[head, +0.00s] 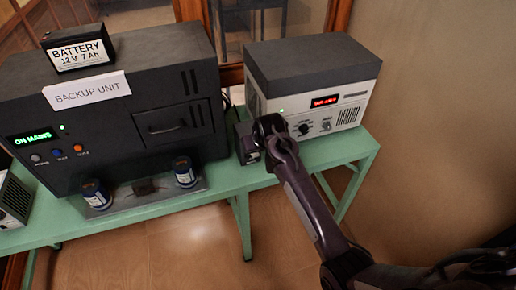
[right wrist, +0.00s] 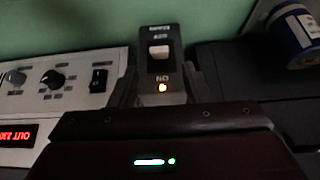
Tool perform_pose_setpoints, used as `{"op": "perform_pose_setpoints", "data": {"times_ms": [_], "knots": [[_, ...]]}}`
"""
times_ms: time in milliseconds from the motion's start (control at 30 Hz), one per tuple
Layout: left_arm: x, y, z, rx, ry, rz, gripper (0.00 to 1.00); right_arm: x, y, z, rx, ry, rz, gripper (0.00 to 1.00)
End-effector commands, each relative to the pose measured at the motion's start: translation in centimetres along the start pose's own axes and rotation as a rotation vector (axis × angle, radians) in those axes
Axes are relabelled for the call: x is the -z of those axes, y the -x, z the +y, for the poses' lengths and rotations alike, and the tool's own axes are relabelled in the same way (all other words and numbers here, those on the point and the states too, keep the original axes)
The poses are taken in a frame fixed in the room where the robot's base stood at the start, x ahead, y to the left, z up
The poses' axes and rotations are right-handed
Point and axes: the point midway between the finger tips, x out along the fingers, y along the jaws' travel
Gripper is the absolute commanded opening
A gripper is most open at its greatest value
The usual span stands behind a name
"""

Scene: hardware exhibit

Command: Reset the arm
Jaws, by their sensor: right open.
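My right arm reaches in from the lower right in the head view. Its gripper (head: 268,132) is at a small dark switch box (head: 246,150) between the two larger units. In the right wrist view my gripper (right wrist: 160,78) is open, with one finger on each side of the switch box (right wrist: 160,35). The box has a white rocker, a lit amber lamp and upside-down lettering, including "ON". Whether the fingers touch its sides I cannot tell. My left gripper is in neither view.
A dark backup unit (head: 110,105) with a green "ON MAINS" display carries a battery (head: 78,48). A grey-topped supply (head: 315,70) with a red display stands right of the switch box.

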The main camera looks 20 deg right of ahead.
Motion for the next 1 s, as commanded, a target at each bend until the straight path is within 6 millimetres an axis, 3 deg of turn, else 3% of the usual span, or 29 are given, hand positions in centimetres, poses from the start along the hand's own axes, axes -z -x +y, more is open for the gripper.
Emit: {"op": "perform_pose_setpoints", "data": {"times_ms": [233,700,767,867,1000], "knots": [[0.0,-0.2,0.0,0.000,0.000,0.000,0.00,-0.1,1.1,0.0,0.000,0.000,-0.001,0.44],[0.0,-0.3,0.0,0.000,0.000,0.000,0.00,-0.5,0.5,0.0,-0.001,0.002,-0.007,0.44],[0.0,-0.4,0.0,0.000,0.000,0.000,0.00,-1.6,-0.6,0.1,-0.003,0.005,-0.017,0.44],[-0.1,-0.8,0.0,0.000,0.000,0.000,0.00,-4.8,-3.9,0.2,-0.009,0.017,-0.047,0.44],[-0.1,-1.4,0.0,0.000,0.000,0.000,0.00,-12.5,-10.1,0.5,-0.017,0.044,-0.104,0.44]]}}
